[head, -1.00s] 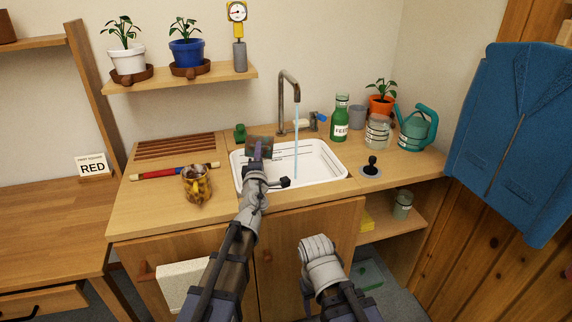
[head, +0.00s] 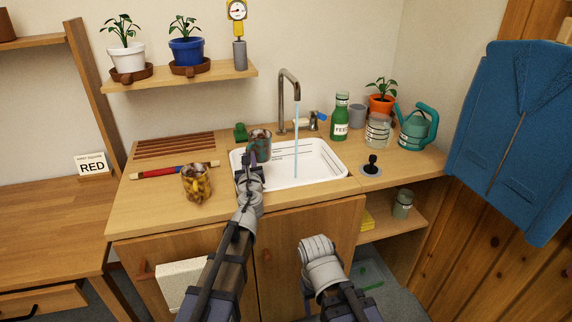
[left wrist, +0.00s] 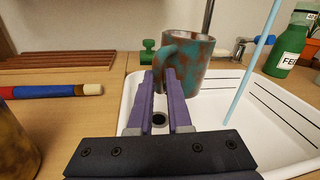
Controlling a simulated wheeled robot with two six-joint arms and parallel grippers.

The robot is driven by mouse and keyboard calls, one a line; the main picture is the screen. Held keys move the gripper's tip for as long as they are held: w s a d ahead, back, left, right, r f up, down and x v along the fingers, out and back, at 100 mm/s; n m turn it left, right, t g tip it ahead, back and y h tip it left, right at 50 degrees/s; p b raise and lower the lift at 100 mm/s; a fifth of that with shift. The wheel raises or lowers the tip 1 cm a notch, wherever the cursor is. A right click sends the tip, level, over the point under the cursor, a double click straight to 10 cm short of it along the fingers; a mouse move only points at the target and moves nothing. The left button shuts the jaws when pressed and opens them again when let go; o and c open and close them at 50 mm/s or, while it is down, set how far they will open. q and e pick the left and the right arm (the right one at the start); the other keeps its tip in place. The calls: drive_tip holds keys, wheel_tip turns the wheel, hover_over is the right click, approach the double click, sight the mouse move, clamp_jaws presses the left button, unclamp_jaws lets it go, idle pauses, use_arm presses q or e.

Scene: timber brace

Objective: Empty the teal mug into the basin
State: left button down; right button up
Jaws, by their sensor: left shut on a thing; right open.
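The teal mug (head: 261,141), mottled teal and brown, is held upright over the back left of the white basin (head: 322,161). It also shows in the left wrist view (left wrist: 196,62), with its handle toward me. My left gripper (head: 250,158) is shut on the handle; its purple fingers (left wrist: 164,82) show on either side of it. The inside of the mug cannot be seen well. The basin (left wrist: 282,120) shows a drain below the fingers. Of my right arm only a grey link shows low in the head view; its gripper is not visible.
Water runs from the tap (head: 283,100) into the basin, right of the mug. A green bottle (head: 340,118), glass jar (head: 377,131) and teal watering can (head: 416,128) stand right.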

idle(0.3)
wheel_tip(320, 180, up, 3)
drive_tip(key=p, duration=0.3)
drive_tip(key=shift+d, duration=0.1)
idle(0.4)
